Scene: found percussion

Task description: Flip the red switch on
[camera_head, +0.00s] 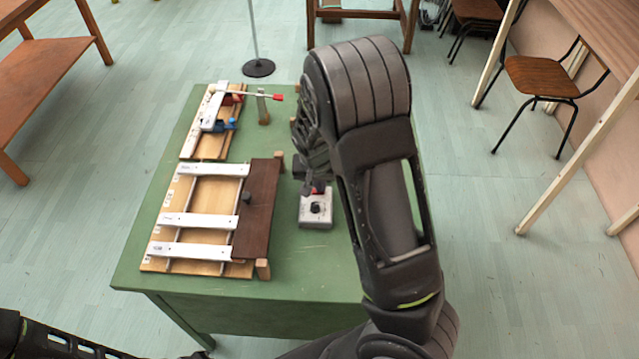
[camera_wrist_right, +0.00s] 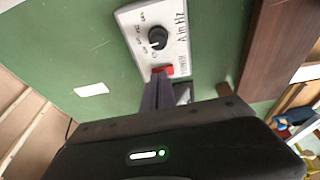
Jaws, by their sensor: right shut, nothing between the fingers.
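The red switch (camera_wrist_right: 162,70) sits on a small light-grey box (camera_wrist_right: 160,15) with a black knob (camera_wrist_right: 158,38), seen in the right wrist view. In the head view the box (camera_head: 316,212) stands on the green table, with a bit of red at its far edge. My right gripper (camera_wrist_right: 160,82) is shut and empty, its fingertips right at the switch; I cannot tell whether they touch it. In the head view my right gripper (camera_head: 313,185) is partly hidden by my own arm. The switch's on or off position is unclear. My left gripper is out of view.
The green table (camera_head: 290,270) holds a wooden board with white bars (camera_head: 195,221) and a dark brown panel (camera_head: 262,200) left of the box. A second board (camera_head: 205,140) with a red-tipped stick (camera_head: 262,95) lies behind. Bare table lies in front of the box.

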